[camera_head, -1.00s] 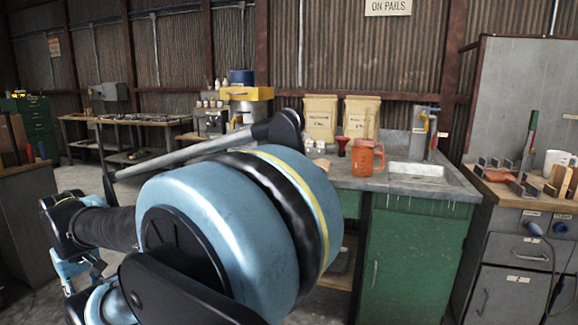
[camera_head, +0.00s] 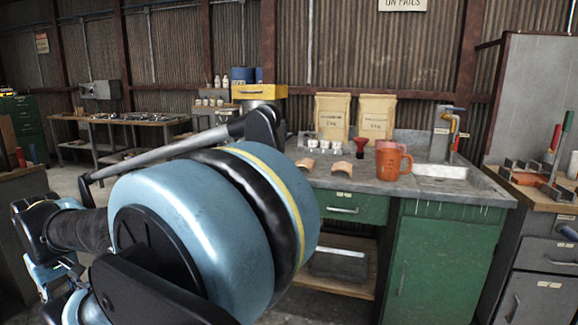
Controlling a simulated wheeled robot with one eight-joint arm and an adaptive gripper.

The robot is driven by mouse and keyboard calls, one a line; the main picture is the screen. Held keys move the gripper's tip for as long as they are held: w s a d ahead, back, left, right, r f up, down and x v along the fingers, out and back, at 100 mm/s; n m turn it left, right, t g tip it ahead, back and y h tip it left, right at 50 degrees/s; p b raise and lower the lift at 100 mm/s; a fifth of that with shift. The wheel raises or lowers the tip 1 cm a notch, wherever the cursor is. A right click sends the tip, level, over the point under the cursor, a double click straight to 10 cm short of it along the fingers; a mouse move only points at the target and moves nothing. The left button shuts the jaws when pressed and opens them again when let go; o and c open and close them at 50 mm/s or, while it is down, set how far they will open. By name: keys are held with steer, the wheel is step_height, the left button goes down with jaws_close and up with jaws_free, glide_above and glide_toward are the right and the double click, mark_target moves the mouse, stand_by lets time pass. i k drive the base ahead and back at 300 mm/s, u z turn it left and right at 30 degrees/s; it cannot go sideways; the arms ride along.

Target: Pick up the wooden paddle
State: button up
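I cannot make out a wooden paddle for certain. Two small tan pieces, one at the left (camera_head: 306,164) and one at the right (camera_head: 342,168), lie at the front of the grey counter (camera_head: 385,190), but their shape is too small to tell. My large blue arm joint fills the lower left and middle and may hide part of the scene. My gripper (camera_head: 48,278) seems to be at the lower left edge, partly hidden behind my arm and well away from the counter. Its fingers are not clear.
An orange jug (camera_head: 390,160) stands on the counter beside a sink (camera_head: 450,172). Two paper bags, left (camera_head: 331,117) and right (camera_head: 376,118), stand behind, with a red funnel (camera_head: 361,146) and several small white cups. A wooden bench (camera_head: 545,195) is at the right. Open floor lies left.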

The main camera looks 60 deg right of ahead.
mark_target(390, 111)
steer(key=z, duration=0.05)
steer(key=i, duration=2.55)
steer(key=z, duration=3.95)
steer(key=i, duration=1)
